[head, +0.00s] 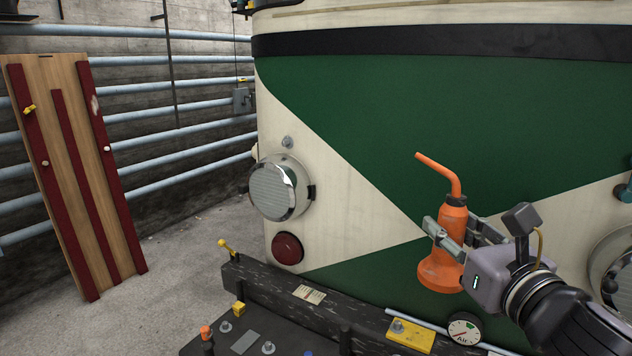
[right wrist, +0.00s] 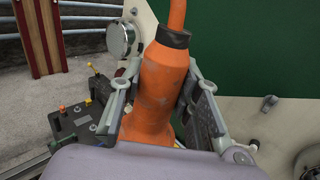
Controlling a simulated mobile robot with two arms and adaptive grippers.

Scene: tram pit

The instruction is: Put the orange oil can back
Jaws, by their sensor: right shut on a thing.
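The orange oil can (head: 440,270) has a round base, a narrower body and a bent spout pointing up and left. My right gripper (head: 440,232) is shut around its body and holds it upright in front of the green and cream tram front. In the right wrist view the can (right wrist: 160,85) stands between the two fingers of the gripper (right wrist: 155,110). My left gripper is not in view.
A dark bench or console (head: 255,335) with knobs, yellow parts and an air gauge (head: 464,328) lies below. The tram front (head: 400,110) with a round headlamp (head: 281,188) stands close behind. A wooden board (head: 75,180) leans at the left wall; grey floor is clear between.

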